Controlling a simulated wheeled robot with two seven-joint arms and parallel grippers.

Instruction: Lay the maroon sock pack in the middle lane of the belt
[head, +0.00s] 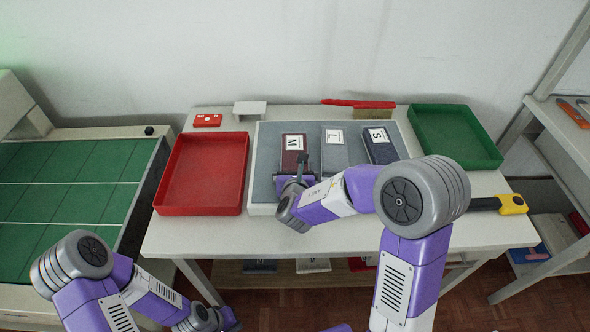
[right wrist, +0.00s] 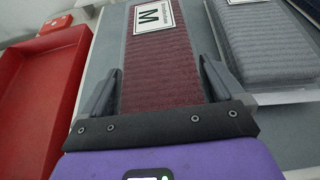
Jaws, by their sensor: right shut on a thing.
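The maroon sock pack (head: 293,155), with a white M label, lies on the grey pad at the left of a row of packs. My right gripper (head: 294,180) is at its near end; in the right wrist view its fingers (right wrist: 160,75) lie along both sides of the maroon pack (right wrist: 160,60), shut on it. The pack still appears to rest on the pad. The green belt (head: 70,180) is at the far left, split by white lines into lanes, with nothing on it. My left arm shows at the lower left; its gripper fingers are not visible.
A grey L pack (head: 335,153) and a dark S pack (head: 380,146) lie to the right. A red tray (head: 205,170) stands between pad and belt; a green tray (head: 455,133) is at the right. A yellow-black tool (head: 512,204) lies at the table's right edge.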

